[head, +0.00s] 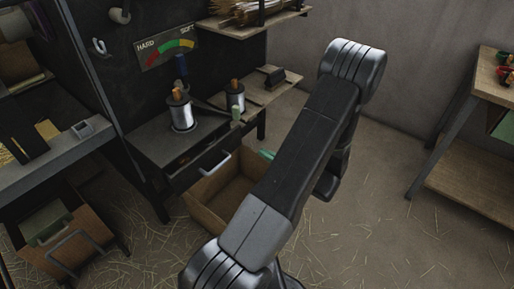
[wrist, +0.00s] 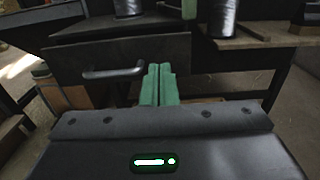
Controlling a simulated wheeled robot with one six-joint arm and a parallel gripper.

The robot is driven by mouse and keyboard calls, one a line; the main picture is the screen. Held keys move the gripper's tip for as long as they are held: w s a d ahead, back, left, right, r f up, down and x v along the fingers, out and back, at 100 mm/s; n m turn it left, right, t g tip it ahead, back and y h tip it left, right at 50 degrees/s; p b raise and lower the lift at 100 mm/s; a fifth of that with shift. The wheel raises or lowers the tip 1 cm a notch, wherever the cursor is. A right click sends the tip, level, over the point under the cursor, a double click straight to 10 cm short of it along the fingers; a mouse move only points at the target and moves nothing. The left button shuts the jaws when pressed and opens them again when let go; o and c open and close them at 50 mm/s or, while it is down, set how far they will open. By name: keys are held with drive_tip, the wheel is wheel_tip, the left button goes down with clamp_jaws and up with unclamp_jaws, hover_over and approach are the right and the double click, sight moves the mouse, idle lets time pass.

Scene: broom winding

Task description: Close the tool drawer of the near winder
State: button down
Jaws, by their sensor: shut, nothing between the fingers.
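The tool drawer (head: 203,168) under the near winder's bench (head: 150,141) stands partly pulled out. Its dark front with a pale bar handle (head: 214,164) sits forward of the bench top, and part of its inside shows from above. In the wrist view the drawer front (wrist: 75,55) and its handle (wrist: 113,72) face me. My gripper (wrist: 160,82) is shut and empty, its green fingers together before the right part of the front, right of the handle. I cannot tell whether they touch it. In the head view my arm hides most of the gripper.
An open brown box (head: 208,206) is below the drawer front. Straw litters the floor.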

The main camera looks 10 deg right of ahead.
drive_tip(key=c, duration=1.8)
unclamp_jaws()
drive_tip(key=shift+s+d, duration=0.15)
drive_tip(key=shift+s, duration=0.1)
drive_tip(key=shift+c, duration=0.2)
drive_tip(key=o, duration=0.3)
drive_tip(key=shift+s+m, duration=0.15)
drive_tip(key=shift+m, duration=0.25)
drive_tip(key=m+g+h, duration=0.2)
drive_tip(key=m, duration=1.5)
approach(219, 165)
drive_tip(key=b+x, duration=0.1)
drive_tip(key=x, duration=0.6)
drive_tip(key=b+x, duration=0.1)
drive_tip(key=x, duration=0.2)
drive_tip(key=shift+f+b, duration=0.3)
drive_tip(key=shift+f, duration=0.05)
clamp_jaws()
